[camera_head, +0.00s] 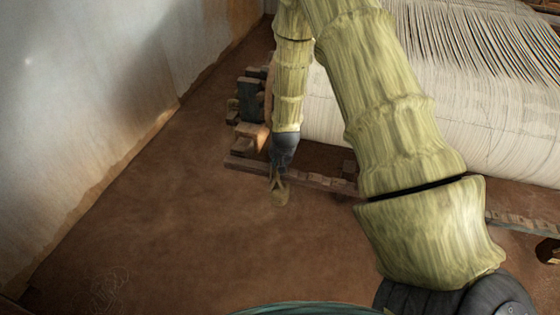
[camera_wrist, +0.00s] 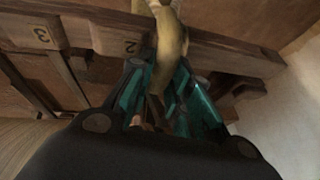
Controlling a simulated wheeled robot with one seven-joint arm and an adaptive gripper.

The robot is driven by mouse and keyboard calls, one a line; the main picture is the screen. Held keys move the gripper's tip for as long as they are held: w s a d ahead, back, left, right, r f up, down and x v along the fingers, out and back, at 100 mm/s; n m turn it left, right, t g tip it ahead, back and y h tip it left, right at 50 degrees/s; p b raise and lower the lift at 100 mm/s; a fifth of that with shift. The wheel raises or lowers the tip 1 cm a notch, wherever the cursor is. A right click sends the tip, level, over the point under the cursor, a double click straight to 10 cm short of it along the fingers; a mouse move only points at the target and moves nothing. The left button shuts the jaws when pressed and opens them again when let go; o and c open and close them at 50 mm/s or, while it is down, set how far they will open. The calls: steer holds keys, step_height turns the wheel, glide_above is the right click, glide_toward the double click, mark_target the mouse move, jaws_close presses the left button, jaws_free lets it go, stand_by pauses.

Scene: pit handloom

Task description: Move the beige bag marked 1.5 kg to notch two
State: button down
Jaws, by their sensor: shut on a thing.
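The beige bag (camera_head: 280,194) hangs below my gripper (camera_head: 279,170), beside the left part of the notched wooden rail in the head view. My gripper is shut on the bag's upper part or loop. In the wrist view my gripper's teal fingers (camera_wrist: 168,78) close around a beige strip of the bag (camera_wrist: 171,38), which passes in front of the rail (camera_wrist: 225,52). The strip is just right of the number 2 (camera_wrist: 130,47) on the rail; the number 3 (camera_wrist: 41,35) is further left. The bag's marking cannot be read. Contact with the rail cannot be told.
The loom's roll of pale warp threads (camera_head: 325,110) lies behind the rail. Dark wooden blocks (camera_head: 250,100) of the loom frame stand at its left end. A plastered wall (camera_head: 90,110) runs along the left. The brown floor (camera_head: 180,220) before the rail is clear.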

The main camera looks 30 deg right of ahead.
stand_by(0.4)
steer(key=c, duration=1.2)
jaws_free()
steer(key=shift+f, duration=0.1)
steer(key=shift+c, duration=0.2)
steer(key=shift+s, duration=0.1)
steer(key=v, duration=1.2)
steer(key=s+a+f+n+g, duration=0.1)
steer(key=s+a+f+n, duration=0.2)
steer(key=s+a+f, duration=0.3)
steer(key=s+a+f+n+g+y+p, duration=0.1)
steer(key=s+a+f, duration=0.5)
steer(key=s, duration=1.1)
steer(key=s+a+f+n+g+y, duration=0.1)
steer(key=s+a+f+n+g, duration=0.1)
steer(key=s+a+f+n, duration=0.4)
steer(key=s+f, duration=0.4)
steer(key=s, duration=0.1)
steer(key=shift+s+a+f+g+p, duration=0.2)
steer(key=shift+s+f+g+p, duration=0.1)
steer(key=shift+s+f+p, duration=0.05)
